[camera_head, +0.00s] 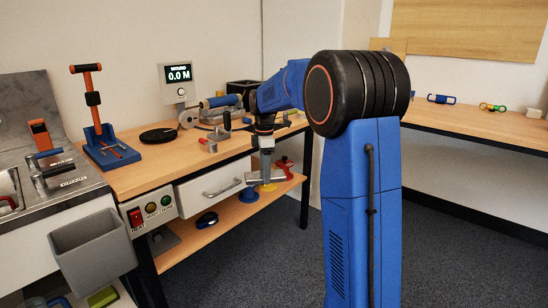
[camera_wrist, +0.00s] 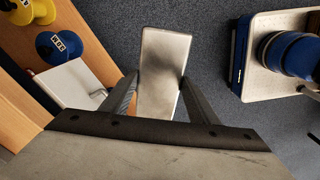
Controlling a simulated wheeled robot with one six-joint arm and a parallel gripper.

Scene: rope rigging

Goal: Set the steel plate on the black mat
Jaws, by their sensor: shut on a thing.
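My gripper (camera_wrist: 160,92) is shut on the steel plate (camera_wrist: 163,65), a grey oblong between its two fingers in the wrist view. The plate juts past the fingertips, with dark grey floor behind it. In the head view my gripper (camera_head: 266,160) hangs in front of the bench, near the drawer's right end, and the plate (camera_head: 254,179) shows as a grey piece at its lower end. A flat round black thing (camera_head: 158,135) lies on the bench top, well left of my gripper; I cannot tell whether it is the black mat.
The wooden bench (camera_head: 140,177) has a white drawer (camera_head: 210,188) and a lower shelf (camera_head: 200,238). Yellow (camera_wrist: 22,10) and blue (camera_wrist: 57,46) spools stand close left of my gripper in the wrist view. A blue tool stand (camera_head: 108,150) rises left of the black disc.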

